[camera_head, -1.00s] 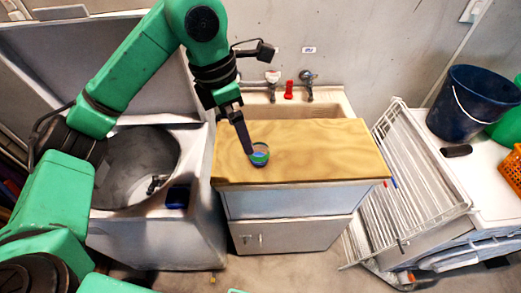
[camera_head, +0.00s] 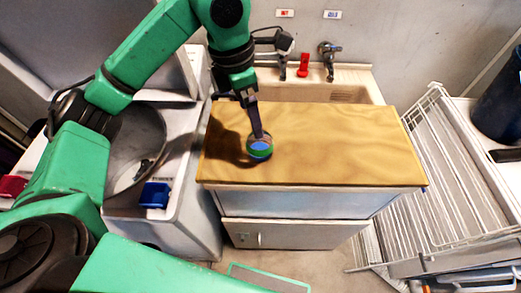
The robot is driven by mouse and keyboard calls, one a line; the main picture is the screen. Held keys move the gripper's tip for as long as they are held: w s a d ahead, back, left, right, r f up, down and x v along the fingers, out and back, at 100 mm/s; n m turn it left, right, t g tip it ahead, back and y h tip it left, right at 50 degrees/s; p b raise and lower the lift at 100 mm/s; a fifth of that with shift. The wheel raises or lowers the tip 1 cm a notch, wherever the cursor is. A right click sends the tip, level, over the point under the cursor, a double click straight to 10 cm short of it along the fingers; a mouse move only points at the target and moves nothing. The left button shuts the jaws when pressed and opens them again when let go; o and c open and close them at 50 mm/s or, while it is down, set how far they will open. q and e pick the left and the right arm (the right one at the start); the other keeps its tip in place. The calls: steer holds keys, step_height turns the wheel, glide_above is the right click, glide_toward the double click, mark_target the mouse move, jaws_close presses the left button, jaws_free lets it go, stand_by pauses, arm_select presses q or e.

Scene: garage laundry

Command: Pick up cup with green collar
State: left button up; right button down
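The cup with the green collar (camera_head: 260,149) stands on the wooden board over the sink cabinet, near its left side. It looks small, with a green band and a blue middle. My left gripper (camera_head: 260,134) reaches down from above, and its fingers meet the cup at its upper rim. The fingers overlap in this view, so I cannot tell whether they are closed on the cup. My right gripper is not in view.
The wooden board (camera_head: 340,140) is clear to the right of the cup. Taps (camera_head: 329,50) and a sink (camera_head: 340,85) lie behind it. A top-loading washer (camera_head: 180,210) with a blue box (camera_head: 155,195) stands left. A white wire rack (camera_head: 440,190) leans at the right.

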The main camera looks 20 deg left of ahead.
arm_select(q)
steer(key=p, duration=0.4)
glide_toward(260, 143)
steer(key=f, duration=0.2)
steer(key=s+d+f, duration=0.1)
steer(key=f, duration=0.3)
steer(key=shift+s+d+f, duration=0.1)
steer(key=shift+s+d, duration=0.25)
steer(key=shift+s, duration=0.05)
steer(key=shift+f, duration=0.15)
steer(key=c, duration=1.2)
steer(key=shift+o, duration=0.2)
